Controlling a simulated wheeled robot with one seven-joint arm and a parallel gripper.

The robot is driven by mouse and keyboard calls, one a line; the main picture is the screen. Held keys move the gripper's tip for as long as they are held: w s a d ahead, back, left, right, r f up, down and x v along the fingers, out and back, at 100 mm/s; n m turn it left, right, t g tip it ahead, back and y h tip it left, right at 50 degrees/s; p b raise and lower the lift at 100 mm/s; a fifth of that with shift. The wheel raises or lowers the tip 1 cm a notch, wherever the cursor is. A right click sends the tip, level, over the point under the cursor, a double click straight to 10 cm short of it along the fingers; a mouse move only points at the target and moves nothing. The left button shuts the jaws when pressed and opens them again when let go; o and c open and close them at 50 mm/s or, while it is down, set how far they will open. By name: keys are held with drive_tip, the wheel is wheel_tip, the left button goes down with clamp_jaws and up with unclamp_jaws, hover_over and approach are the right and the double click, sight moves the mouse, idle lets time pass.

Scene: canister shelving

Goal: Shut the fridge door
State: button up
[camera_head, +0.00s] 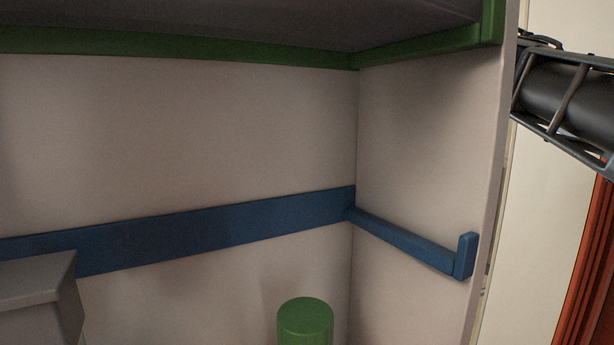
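I cannot make out a fridge or a fridge door for certain in the head view. The view is filled by the pale inside of a shelving unit (430,130), with its right side panel ending in an upright front edge. My gripper does not show clearly. A dark cylindrical part in a black open frame enters at the upper right, outside the panel, and I cannot tell whether it belongs to my arm.
A blue rail (210,232) crosses the back wall and runs along the side panel to an upturned end. A green-edged shelf (180,45) is above. A green cylinder (305,318) and a grey block (35,280) stand below. An orange-red upright (592,270) is at far right.

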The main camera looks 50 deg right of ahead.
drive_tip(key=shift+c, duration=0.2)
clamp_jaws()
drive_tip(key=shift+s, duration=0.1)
